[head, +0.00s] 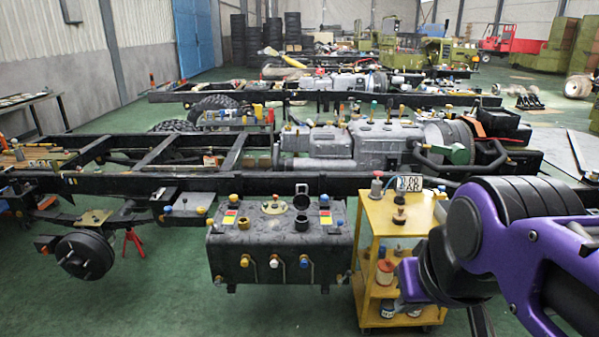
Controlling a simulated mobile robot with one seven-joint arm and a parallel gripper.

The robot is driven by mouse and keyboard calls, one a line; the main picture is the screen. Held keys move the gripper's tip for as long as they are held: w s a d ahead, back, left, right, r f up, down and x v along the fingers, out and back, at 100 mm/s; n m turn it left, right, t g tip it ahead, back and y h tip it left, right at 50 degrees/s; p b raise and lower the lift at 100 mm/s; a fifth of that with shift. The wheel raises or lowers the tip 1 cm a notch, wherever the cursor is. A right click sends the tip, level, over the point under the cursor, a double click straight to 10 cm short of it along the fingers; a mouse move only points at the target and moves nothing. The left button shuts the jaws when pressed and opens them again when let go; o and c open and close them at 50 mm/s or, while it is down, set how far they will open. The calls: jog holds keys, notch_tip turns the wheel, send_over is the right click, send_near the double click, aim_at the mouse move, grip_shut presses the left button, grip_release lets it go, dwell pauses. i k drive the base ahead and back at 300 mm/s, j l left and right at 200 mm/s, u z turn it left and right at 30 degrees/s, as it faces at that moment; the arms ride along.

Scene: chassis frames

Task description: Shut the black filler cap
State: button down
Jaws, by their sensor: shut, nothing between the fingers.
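The black filler cap (301,189) stands raised on its hinge at the top of a black tank (228,262), in the middle of the head view. The open filler neck (301,223) shows just in front of and below the cap, so the cap is open. My purple and black arm fills the lower right, apart from the tank and to its right. I cannot make out gripper fingers on it, and nothing of mine touches the cap.
The tank top also carries a yellow-brown cap (243,223), a round gauge (274,207) and coloured fittings. Valves with coloured knobs line its front. A yellow cart (370,232) with bottles stands close on its right. A black chassis rail (150,183) runs behind. Green floor is clear in front.

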aim_at(301, 201)
jog(key=i+j, duration=0.2)
jog(key=i, duration=0.35)
jog(key=i+j, duration=0.15)
jog(key=i, duration=0.4)
